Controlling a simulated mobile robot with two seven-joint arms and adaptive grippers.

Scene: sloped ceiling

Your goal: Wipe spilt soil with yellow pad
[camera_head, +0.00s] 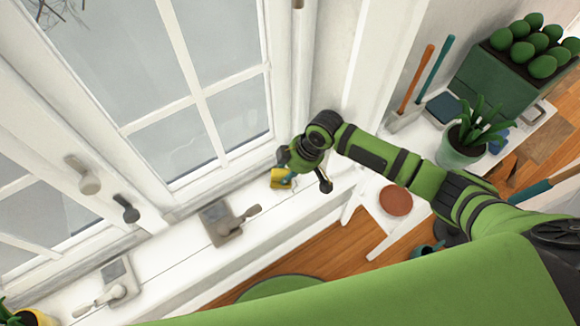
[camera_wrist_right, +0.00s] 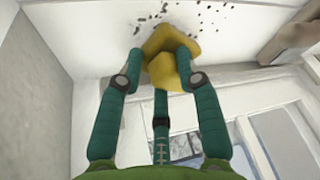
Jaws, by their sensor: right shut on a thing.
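My right gripper (camera_head: 284,176) is over the white windowsill (camera_head: 322,205), at the right end beside the window frame. It is shut on the yellow pad (camera_head: 279,183). In the right wrist view, the teal fingers of the gripper (camera_wrist_right: 160,65) hold the yellow pad (camera_wrist_right: 168,68) between them. Dark crumbs of spilt soil (camera_wrist_right: 203,9) lie scattered on the white surface around and beyond the pad. The pad seems to be at or very near that surface; exact contact cannot be told. The soil is not clear in the head view. My left gripper is not in view.
Grey window fittings with handles (camera_head: 221,222) stand along the sill, left of my right gripper. The window (camera_head: 205,110) rises behind it. A white table at right holds a potted plant (camera_head: 467,140), a green planter (camera_head: 497,88) and a terracotta saucer (camera_head: 396,201).

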